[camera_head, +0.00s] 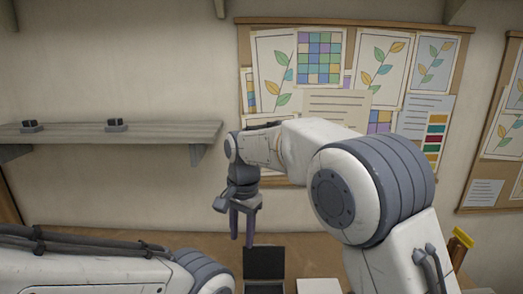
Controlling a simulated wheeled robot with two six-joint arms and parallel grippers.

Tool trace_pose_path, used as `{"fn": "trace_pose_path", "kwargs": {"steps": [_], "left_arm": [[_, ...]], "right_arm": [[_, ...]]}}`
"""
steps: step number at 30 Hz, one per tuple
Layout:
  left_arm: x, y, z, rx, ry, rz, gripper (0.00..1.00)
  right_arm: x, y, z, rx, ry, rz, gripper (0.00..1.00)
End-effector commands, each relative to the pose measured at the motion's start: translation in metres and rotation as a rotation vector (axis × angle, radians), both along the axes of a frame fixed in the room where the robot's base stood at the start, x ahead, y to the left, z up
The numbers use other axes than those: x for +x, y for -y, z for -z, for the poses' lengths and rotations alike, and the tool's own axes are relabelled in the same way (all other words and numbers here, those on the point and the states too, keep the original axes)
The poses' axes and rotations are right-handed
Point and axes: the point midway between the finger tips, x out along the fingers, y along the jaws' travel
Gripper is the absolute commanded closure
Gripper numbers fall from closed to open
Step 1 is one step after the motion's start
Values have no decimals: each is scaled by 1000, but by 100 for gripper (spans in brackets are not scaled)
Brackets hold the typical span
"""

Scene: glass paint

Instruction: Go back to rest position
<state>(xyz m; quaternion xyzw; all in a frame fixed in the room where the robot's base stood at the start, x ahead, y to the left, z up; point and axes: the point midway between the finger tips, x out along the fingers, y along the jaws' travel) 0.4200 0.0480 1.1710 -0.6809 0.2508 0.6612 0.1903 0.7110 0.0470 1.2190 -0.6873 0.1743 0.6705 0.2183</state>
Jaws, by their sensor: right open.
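My right gripper (242,240) points down above the wooden table, over the back edge of a dark open box or case (264,264). Its two purple-grey fingers are slightly apart, and I see nothing held between them. The right arm comes in from the lower right and bends over at the elbow. My left arm lies low across the bottom left, with its end cut off by the bottom edge. My left gripper does not show.
A wooden table (180,242) runs along the wall. A white flat item (318,286) lies right of the dark box, partly cut off. A grey shelf (170,131) with two small dark objects is on the left wall. A pinboard (380,27) hangs behind my right arm.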

Motion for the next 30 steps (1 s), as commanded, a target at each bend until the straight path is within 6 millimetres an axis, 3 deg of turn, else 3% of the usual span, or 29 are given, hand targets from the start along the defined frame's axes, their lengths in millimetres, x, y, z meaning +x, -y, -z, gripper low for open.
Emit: {"fn": "trace_pose_path", "kwargs": {"steps": [1,8,18,24,30], "left_arm": [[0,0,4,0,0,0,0],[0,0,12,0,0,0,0],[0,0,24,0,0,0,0],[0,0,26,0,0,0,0],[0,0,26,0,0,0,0]], "right_arm": [[-22,1,-1,1,3,-83,58],[-113,17,7,5,16,-464,58],[-244,68,50,8,42,-992,58],[-284,90,71,8,52,-1164,58],[-292,95,76,8,51,-1201,58]]}}
